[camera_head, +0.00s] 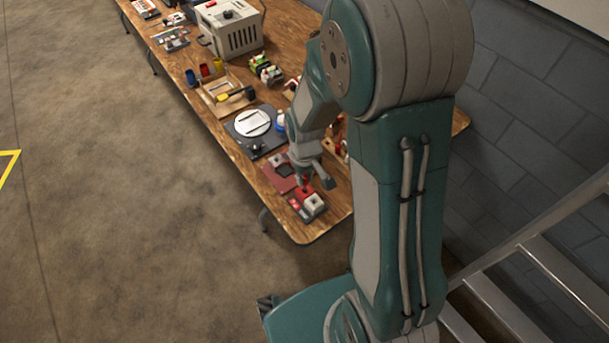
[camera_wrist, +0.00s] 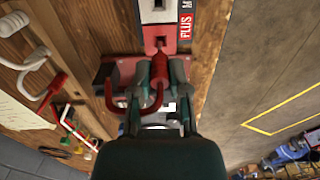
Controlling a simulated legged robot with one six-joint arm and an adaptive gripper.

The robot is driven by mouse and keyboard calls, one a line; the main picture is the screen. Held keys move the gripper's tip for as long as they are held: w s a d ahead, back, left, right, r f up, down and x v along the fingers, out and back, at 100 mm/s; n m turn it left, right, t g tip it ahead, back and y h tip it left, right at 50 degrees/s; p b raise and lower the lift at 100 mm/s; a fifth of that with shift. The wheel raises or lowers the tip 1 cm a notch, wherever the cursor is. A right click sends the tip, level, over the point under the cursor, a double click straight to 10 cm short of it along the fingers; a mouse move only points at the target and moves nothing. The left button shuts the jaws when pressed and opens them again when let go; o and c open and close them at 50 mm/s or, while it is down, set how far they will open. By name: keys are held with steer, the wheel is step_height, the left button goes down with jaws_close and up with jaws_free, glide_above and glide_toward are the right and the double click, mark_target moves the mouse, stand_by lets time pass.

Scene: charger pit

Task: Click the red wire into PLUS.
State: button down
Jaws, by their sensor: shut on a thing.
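The terminal block with the PLUS label (camera_wrist: 186,25) is at the top of the wrist view. It has a pale top, a dark square opening and a red face. In the head view the red and grey block (camera_head: 313,203) sits near the table's near end. My gripper (camera_wrist: 160,72) is shut on the red wire (camera_wrist: 157,92), just short of the block in the wrist view. The wire curves back below the fingers. Its front end lines up with the block's PLUS side, but I cannot tell whether it is inside.
A dark red pad (camera_head: 277,174) lies beside the block. A black mat with a white plate (camera_head: 252,122) is further along the wooden table (camera_head: 230,157). In the wrist view, white and red hooks (camera_wrist: 52,92) stand at left. Stair rails are at right in the head view.

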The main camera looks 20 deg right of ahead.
steer(key=shift+f, duration=1.55)
stand_by(0.5)
steer(key=c, duration=1.1)
jaws_free()
steer(key=shift+c, duration=0.2)
jaws_close()
